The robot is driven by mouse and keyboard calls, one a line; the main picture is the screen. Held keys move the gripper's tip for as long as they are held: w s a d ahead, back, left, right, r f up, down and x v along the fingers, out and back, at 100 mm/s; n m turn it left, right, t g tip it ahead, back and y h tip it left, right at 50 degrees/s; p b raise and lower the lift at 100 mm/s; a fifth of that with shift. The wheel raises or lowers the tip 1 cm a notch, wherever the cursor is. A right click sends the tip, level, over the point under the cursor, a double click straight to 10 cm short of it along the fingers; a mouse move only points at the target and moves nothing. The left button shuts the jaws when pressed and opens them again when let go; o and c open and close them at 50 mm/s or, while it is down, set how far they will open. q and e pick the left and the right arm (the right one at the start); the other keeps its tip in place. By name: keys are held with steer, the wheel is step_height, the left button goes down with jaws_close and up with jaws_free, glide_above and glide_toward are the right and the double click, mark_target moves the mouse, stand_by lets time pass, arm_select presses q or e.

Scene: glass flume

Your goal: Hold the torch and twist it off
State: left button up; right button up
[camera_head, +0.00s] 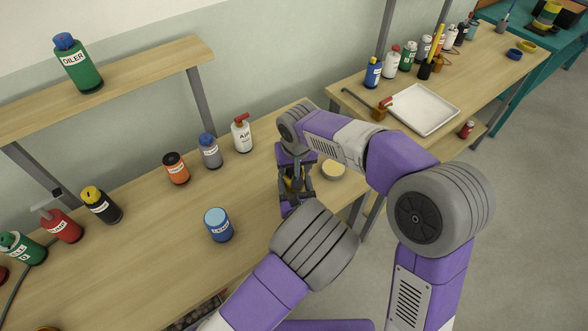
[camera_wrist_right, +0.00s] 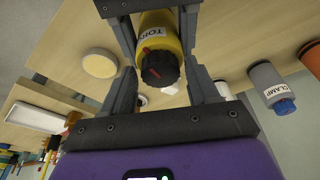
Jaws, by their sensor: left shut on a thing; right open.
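The torch is a yellow cylinder with a white label and a black end cap with a red mark. It shows clearly in the right wrist view (camera_wrist_right: 160,48); in the head view only a small yellow part (camera_head: 294,184) shows between the grippers. My left gripper (camera_head: 291,194) is shut on the torch's yellow body; its fingers also show at the top of the right wrist view (camera_wrist_right: 155,14). My right gripper (camera_wrist_right: 163,75) is open, its fingers on either side of the black cap with gaps visible. In the head view my right gripper (camera_head: 296,163) is partly hidden.
A cream round dish (camera_head: 333,171) lies close right of the grippers. A blue can (camera_head: 218,225), orange can (camera_head: 176,168), grey clamp bottle (camera_head: 210,152) and white bottle (camera_head: 241,134) stand on the bench at left. A white tray (camera_head: 424,109) lies on the right bench.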

steer(key=shift+r, duration=3)
arm_select(q)
steer(key=o, duration=1.2)
